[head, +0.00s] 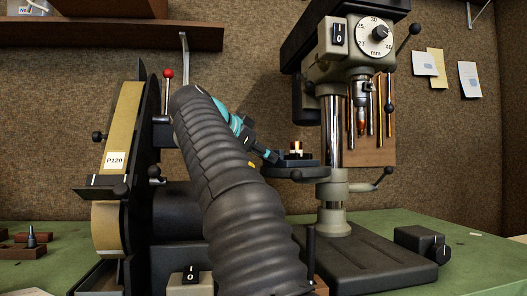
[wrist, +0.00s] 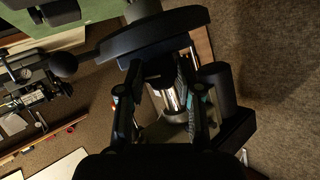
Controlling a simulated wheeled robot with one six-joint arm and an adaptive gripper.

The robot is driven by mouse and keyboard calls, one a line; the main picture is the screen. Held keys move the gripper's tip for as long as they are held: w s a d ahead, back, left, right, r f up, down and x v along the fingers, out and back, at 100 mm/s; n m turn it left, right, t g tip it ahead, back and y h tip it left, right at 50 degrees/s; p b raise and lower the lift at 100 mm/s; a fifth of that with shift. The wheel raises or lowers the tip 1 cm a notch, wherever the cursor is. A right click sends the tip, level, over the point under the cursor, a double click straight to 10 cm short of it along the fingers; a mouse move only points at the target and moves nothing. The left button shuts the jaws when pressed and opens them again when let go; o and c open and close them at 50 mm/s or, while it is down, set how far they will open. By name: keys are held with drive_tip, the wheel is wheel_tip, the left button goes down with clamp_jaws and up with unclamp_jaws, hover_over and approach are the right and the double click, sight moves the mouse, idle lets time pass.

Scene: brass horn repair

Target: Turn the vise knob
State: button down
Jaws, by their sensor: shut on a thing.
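A small dark vise (head: 305,160) sits on the round drill-press table (head: 300,174) in the head view, with a bright brass piece (head: 297,147) upright in it. My gripper (head: 275,157) reaches in from the left, and its tips meet the vise's left side. In the wrist view my gripper (wrist: 159,72) has its two fingers closed in on a dark part at the tips. This is likely the vise knob; its outline is hard to make out in both views. The round table also shows as a dark disc (wrist: 155,32) in the wrist view.
The drill-press column (head: 334,130) stands just right of the table, with the chuck (head: 361,92) higher up. A belt sander (head: 122,150) stands close on the left. A black block with knobs (head: 418,241) lies at the right of the green bench (head: 475,270).

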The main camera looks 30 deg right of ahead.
drive_tip(key=shift+w+n+g, duration=0.15)
drive_tip(key=shift+n+g, duration=0.85)
drive_tip(key=shift+n, duration=0.3)
drive_tip(key=shift+r, duration=0.1)
drive_tip(key=c, duration=0.8)
unclamp_jaws()
drive_tip(key=shift+o, duration=0.2)
